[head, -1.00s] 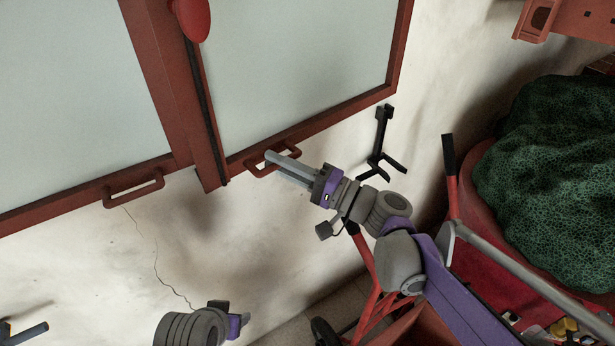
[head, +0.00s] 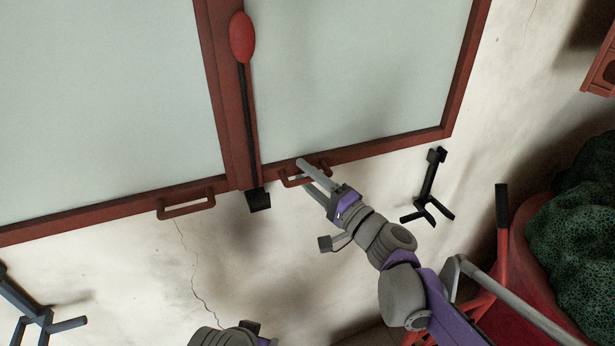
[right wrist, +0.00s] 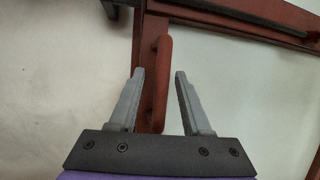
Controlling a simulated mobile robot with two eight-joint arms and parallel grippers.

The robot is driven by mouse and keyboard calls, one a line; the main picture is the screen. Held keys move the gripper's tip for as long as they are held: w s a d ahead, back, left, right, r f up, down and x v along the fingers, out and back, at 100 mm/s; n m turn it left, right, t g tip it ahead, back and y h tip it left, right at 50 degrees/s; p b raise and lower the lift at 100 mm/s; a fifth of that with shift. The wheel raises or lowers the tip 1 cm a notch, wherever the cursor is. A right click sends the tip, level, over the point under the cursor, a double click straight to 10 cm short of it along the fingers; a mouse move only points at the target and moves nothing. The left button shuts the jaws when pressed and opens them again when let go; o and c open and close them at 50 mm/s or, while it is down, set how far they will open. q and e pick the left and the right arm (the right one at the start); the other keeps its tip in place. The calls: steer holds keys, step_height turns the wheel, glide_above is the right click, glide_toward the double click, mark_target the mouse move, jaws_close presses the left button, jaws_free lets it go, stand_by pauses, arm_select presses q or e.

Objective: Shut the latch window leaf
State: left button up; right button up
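The window has two pale-glazed leaves in red-brown frames. The right leaf (head: 350,70) is nearly in line with the left leaf (head: 100,100); I cannot tell whether it is fully shut. A black latch rod (head: 249,130) with a red knob (head: 243,37) runs along the middle upright to a black block (head: 258,200). My right gripper (head: 306,174) is at the right leaf's bar handle (head: 290,182).
The left leaf has a similar handle (head: 186,205). A black forked bracket (head: 428,187) is on the wall right of my right gripper, and another (head: 42,318) is at lower left. A red cart (head: 500,260) and a green netted heap (head: 575,230) stand at right.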

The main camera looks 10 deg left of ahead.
steer(key=shift+s+d, duration=0.15)
arm_select(q)
steer(key=shift+s+f+b, duration=0.45)
steer(key=shift+f+b, duration=0.2)
steer(key=shift+f, duration=0.2)
arm_select(e)
steer(key=v, duration=1)
steer(key=shift+d, duration=0.2)
steer(key=shift+s, duration=0.1)
steer(key=s+d+f+n+g+h, duration=0.2)
steer(key=s+d+f+h, duration=0.45)
steer(key=f, duration=0.35)
steer(key=s+d+f+n+g+h, duration=0.3)
steer(key=s+d+f+h, duration=0.2)
steer(key=s+f, duration=0.4)
steer(key=s+d+f+h, duration=0.4)
steer(key=d+f+h, duration=0.1)
steer(key=d, duration=0.6)
steer(key=shift+s+f+n, duration=0.2)
steer(key=shift+n, duration=0.1)
